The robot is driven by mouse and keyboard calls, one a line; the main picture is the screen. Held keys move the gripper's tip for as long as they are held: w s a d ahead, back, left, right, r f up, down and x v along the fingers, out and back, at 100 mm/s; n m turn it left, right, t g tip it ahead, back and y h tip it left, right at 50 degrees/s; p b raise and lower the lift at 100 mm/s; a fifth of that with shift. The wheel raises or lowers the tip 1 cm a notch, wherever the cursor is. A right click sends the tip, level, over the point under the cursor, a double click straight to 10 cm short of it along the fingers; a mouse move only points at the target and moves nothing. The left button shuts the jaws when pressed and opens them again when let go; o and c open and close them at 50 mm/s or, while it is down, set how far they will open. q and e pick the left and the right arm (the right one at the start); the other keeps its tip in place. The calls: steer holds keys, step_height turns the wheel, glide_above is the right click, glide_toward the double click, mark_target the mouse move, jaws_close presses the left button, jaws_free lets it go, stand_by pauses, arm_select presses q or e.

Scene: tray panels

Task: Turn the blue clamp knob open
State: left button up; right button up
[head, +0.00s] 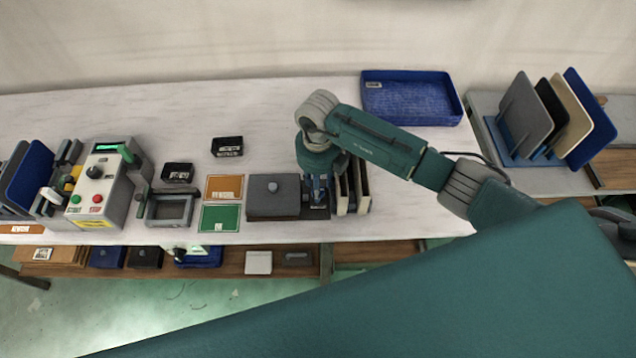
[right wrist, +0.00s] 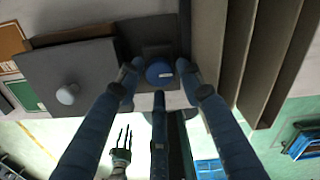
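The blue clamp knob (right wrist: 159,73) has a pale label and sits on a dark block beside the grey plate (right wrist: 70,75) in the right wrist view. My right gripper (right wrist: 160,76) reaches down over it, with fingers on both sides of the knob and a third below it in the picture. Slim gaps show between the side fingertips and the knob, so the gripper looks open around it. In the head view my right gripper (head: 318,190) points down and hides the knob. A small three-pronged hand (right wrist: 123,145), seemingly my left gripper, is below the bench edge with its fingers apart and empty.
Upright pale panels (head: 353,190) stand close to the right of my right gripper. The grey plate (head: 272,190) with a round knob lies to its left, then green and orange cards (head: 220,218). A blue tray (head: 410,100) stands behind. The bench's back left is clear.

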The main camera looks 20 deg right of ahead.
steer(key=shift+f, duration=0.65)
steer(key=c, duration=0.9)
steer(key=shift+o, duration=0.2)
